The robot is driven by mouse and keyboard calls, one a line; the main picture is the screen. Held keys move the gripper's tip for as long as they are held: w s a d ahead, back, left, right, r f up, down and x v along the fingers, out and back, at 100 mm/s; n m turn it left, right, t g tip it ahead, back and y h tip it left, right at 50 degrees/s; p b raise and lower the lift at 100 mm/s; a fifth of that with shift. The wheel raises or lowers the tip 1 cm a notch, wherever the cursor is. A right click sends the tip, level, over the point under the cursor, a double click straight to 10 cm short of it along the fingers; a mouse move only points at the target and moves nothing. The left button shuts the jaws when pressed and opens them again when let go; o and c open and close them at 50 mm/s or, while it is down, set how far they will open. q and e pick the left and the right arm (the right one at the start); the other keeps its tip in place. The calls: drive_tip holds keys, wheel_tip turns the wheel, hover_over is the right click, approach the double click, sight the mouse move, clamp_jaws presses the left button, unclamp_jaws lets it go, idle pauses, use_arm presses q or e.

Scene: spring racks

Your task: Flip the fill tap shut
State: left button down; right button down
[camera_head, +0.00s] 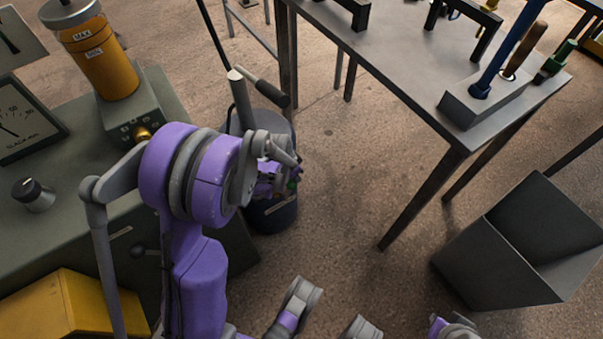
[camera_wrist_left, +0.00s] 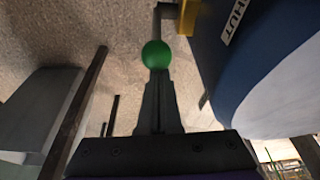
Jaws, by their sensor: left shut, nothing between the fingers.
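The fill tap shows in the left wrist view as a brass-yellow body (camera_wrist_left: 190,17) on the side of a blue drum (camera_wrist_left: 208,48). A grey lever runs from it to a green ball knob (camera_wrist_left: 156,54). A label ending in "HUT" (camera_wrist_left: 238,20) is on the drum beside the tap. My left gripper (camera_wrist_left: 158,80) is shut and empty, its tips right at the knob; whether they touch it I cannot tell. In the head view the drum (camera_head: 272,218) stands on the floor, partly behind my left wrist and gripper (camera_head: 288,180). My right gripper is not clearly visible.
A green bench (camera_head: 60,235) with an orange cylinder (camera_head: 107,65) and a dial gauge (camera_head: 25,120) is at left. A grey table (camera_head: 400,60) with a tool block (camera_head: 490,100) is at right. A dark open bin (camera_head: 490,260) stands lower right. Floor between is clear.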

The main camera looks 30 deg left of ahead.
use_arm(q)
drive_tip(key=shift+s+a+r, duration=0.2)
drive_tip(key=shift+s, duration=0.25)
drive_tip(key=shift+s+a+r, duration=0.15)
drive_tip(key=shift+s, duration=0.25)
drive_tip(key=shift+s+a+r, duration=0.1)
drive_tip(key=shift+s+a, duration=0.15)
drive_tip(key=shift+s, duration=0.3)
drive_tip(key=shift+s+a, duration=0.2)
drive_tip(key=shift+s, duration=0.3)
drive_tip(key=shift+s+a, duration=0.2)
drive_tip(key=shift+s, duration=0.45)
drive_tip(key=shift+s+a, duration=0.2)
drive_tip(key=shift+s, duration=0.5)
wheel_tip(320, 180, up, 10)
drive_tip(key=w+p, duration=0.1)
drive_tip(key=p, duration=0.3)
drive_tip(key=shift+w+d, duration=0.15)
